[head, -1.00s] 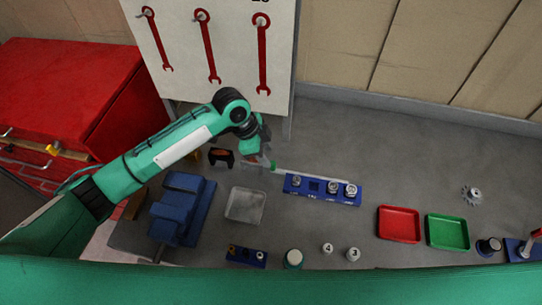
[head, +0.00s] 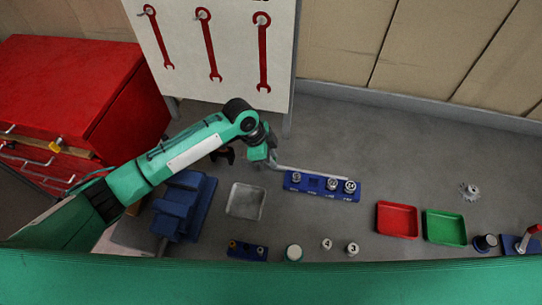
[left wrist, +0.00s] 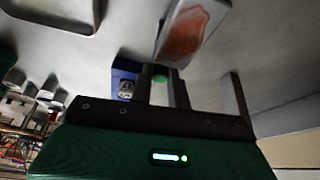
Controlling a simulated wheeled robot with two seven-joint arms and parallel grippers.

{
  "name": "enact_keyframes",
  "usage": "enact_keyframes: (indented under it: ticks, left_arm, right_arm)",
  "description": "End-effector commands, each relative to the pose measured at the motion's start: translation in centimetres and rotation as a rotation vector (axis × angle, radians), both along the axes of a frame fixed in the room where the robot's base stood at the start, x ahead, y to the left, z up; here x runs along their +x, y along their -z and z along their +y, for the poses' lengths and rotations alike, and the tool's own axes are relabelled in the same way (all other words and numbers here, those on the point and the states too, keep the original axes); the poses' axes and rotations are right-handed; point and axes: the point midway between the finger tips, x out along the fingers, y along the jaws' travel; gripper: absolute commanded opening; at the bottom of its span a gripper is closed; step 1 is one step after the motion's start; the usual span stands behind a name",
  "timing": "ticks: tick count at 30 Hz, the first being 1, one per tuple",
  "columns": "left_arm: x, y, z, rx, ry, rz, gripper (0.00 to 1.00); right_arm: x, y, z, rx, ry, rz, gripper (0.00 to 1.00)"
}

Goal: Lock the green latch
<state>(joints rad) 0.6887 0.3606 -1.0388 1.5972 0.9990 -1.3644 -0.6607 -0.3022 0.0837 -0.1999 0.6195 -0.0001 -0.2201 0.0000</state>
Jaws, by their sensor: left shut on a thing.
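The green latch shows as a small green knob (left wrist: 160,74) in the left wrist view, between the fingers of my left gripper. My left gripper (head: 271,162) is shut on it at the left end of a pale bar (head: 312,173). The bar runs to the right along the back edge of a blue block (head: 322,188) that holds several metal pieces. In the head view the gripper hides the knob. The wrist view shows the gripper (left wrist: 161,88) from behind, with the blue block (left wrist: 123,75) beyond it. My right gripper is not in view.
A dark holder (head: 222,156) stands just left of my gripper, partly behind my arm. Red (head: 397,220) and green (head: 445,228) trays lie to the right. The tool board (head: 215,70) rises behind.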

Motion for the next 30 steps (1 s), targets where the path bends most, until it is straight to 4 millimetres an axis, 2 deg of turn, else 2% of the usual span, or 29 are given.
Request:
enact_keyframes:
  ticks: [4,10,17,18,21,30]
  left_arm:
    - [-0.1,-0.1,-0.7,-0.001,0.000,0.001,0.00]
    - [-0.6,-0.1,-3.0,-0.001,0.002,0.002,0.00]
    - [-0.7,0.0,-3.1,-0.003,0.002,0.002,0.00]
    - [-0.7,0.0,-3.1,-0.004,0.002,0.002,0.21]
    - [-0.6,0.0,-3.1,-0.003,0.002,0.002,0.40]
    - [-0.6,-0.1,-2.9,-0.001,0.000,0.000,0.40]
  right_arm:
    - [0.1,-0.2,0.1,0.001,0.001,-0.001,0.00]
    - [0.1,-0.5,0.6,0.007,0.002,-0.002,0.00]
    - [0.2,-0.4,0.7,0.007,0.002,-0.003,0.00]
    - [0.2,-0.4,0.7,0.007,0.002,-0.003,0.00]
    - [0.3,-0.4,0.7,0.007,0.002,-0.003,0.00]
    - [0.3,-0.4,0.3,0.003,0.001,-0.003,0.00]
